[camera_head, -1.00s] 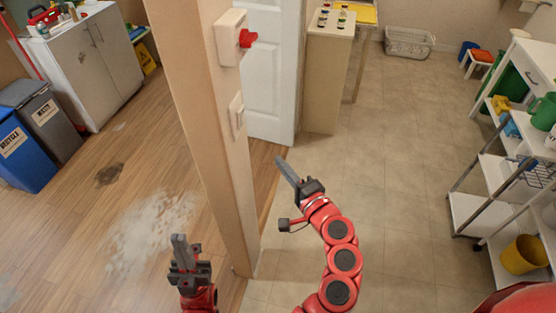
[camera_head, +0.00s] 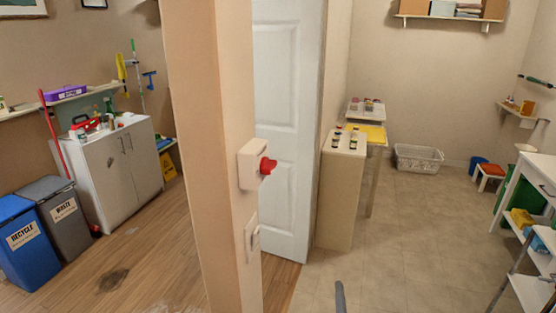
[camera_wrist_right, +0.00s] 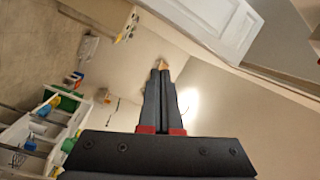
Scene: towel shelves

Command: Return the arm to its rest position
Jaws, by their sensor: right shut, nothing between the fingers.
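My right gripper (camera_head: 340,298) shows only as a grey fingertip at the bottom edge of the head view, in front of the tiled floor. In the right wrist view its two dark fingers (camera_wrist_right: 160,100) lie together, shut and empty. The rest of my right arm is below the head view. My left gripper is in neither view now.
A wall end with a red switch (camera_head: 267,165) stands close ahead, beside a white door (camera_head: 285,120). Blue and grey bins (camera_head: 30,245) and a cabinet (camera_head: 122,170) are at left. A shelf cart (camera_head: 530,290) is at right. Tiled floor (camera_head: 400,250) lies open between.

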